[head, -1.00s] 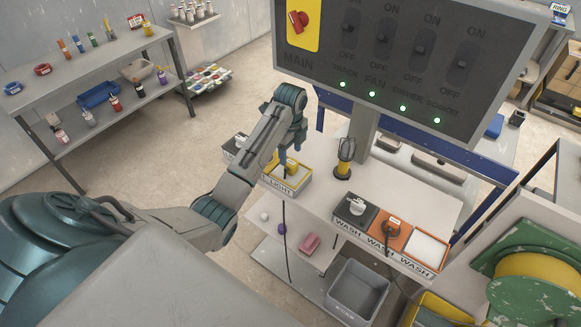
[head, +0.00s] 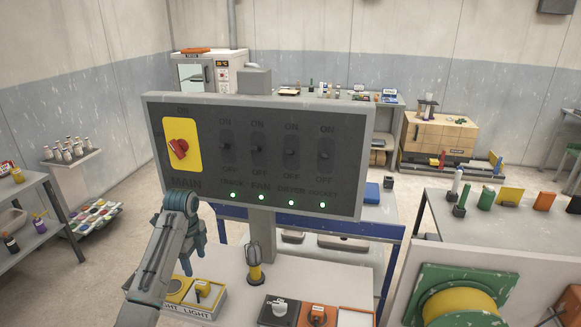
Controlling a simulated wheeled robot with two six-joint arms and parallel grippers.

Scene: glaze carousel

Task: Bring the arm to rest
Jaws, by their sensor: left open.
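My left arm comes in from the bottom left in the head view and bends over at its blue-grey wrist. My left gripper (head: 187,268) hangs down from that wrist, low over the tray marked LIGHT (head: 203,308) on the white table. Its jaws are open; they are small here and partly hidden by my arm link. I see nothing held in them. My right arm and gripper are not in view.
A grey switch panel (head: 258,157) with a red main knob (head: 179,148) and several lit green lamps stands just behind my wrist. A black-and-yellow post (head: 255,265) is right of the gripper.

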